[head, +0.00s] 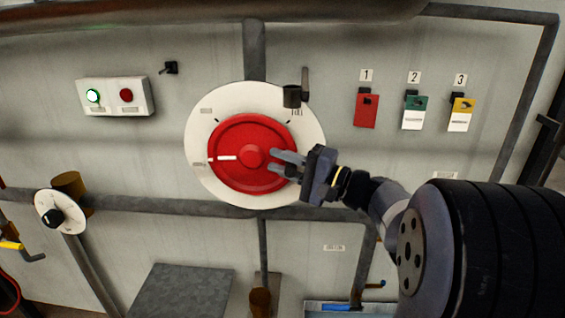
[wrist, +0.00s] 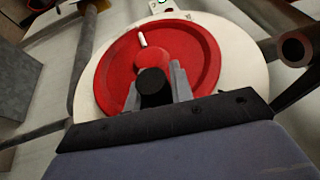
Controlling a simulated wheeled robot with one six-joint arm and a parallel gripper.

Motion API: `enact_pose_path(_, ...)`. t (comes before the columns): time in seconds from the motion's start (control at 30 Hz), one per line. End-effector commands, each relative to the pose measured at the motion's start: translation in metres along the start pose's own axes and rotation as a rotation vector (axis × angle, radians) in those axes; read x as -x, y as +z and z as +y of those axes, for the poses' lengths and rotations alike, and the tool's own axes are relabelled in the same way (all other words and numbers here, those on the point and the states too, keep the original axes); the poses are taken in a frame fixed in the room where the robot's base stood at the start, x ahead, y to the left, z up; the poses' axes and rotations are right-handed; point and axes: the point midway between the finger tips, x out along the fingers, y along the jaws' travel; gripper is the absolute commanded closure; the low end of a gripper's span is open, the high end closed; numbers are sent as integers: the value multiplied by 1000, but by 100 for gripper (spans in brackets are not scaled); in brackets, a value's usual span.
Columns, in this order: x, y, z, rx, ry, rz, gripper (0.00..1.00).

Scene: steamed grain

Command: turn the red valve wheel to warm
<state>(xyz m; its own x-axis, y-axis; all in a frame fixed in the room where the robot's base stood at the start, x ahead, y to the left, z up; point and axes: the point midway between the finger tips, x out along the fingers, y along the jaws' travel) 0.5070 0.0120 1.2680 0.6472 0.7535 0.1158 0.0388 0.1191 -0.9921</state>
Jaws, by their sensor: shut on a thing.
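The red valve wheel (head: 240,178) sits on a round white dial plate (head: 203,187) on the wall. Its white pointer line (head: 222,158) points left, close to a small label on the plate's left side. Other small labels sit at upper left and upper right; I cannot read them clearly. My gripper (head: 284,163) is at the wheel's right side. In the wrist view, its fingers (wrist: 155,90) are closed around a black knob (wrist: 153,82) standing out in front of the red wheel (wrist: 205,55). The fingers hide the knob in the head view.
A dark pipe fitting with a lever (head: 292,95) juts out over the plate's upper right. A box with green and red buttons (head: 115,96) is at upper left. Red, green and yellow tags (head: 366,110) hang at right.

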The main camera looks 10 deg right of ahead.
Motion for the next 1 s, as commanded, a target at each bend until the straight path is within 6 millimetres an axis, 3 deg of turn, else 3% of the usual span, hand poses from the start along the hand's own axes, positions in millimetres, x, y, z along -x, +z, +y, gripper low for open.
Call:
enact_pose_path(0.43,-4,2,-13,73,168,0,100)
enact_pose_path(0.77,-4,2,-14,74,175,1,100)
enact_pose_path(0.8,-4,2,-14,74,175,1,75)
enact_pose_path(1.0,-4,2,-13,74,176,1,59)
